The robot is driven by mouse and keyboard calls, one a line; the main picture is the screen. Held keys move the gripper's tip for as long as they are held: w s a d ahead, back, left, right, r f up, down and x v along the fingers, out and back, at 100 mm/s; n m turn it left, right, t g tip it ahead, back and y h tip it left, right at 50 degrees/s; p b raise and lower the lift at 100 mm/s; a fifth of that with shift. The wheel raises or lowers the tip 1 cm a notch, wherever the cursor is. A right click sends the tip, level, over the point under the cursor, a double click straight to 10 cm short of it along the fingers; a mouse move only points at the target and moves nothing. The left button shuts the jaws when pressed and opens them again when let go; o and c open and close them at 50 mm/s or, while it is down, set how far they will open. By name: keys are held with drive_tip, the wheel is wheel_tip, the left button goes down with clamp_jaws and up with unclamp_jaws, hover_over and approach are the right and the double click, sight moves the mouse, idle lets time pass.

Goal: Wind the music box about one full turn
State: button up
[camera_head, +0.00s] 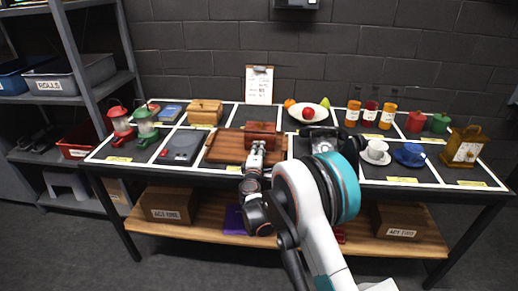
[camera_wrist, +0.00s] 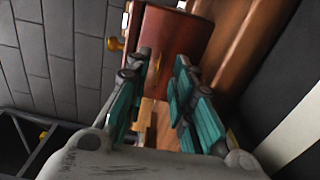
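A red-brown wooden box (camera_head: 261,133), which looks like the music box, sits on a wooden board at the middle of the table. In the wrist view the box (camera_wrist: 172,42) fills the upper middle. A brass knob (camera_wrist: 115,44) shows at its left, and a small brass piece (camera_wrist: 157,65) shows by its near face, between my fingers. My gripper (camera_head: 257,150) is at the near side of the box. In the wrist view its teal-padded fingers (camera_wrist: 160,85) are apart with a gap between them. I cannot tell whether they touch the brass piece.
The wooden board (camera_head: 224,147) lies under the box. A dark scale-like device (camera_head: 182,146) and lanterns (camera_head: 144,123) stand left. My arm hides part of the table.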

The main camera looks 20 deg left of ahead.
drive_tip(key=v, duration=1)
drive_tip(key=shift+s+d, duration=0.1)
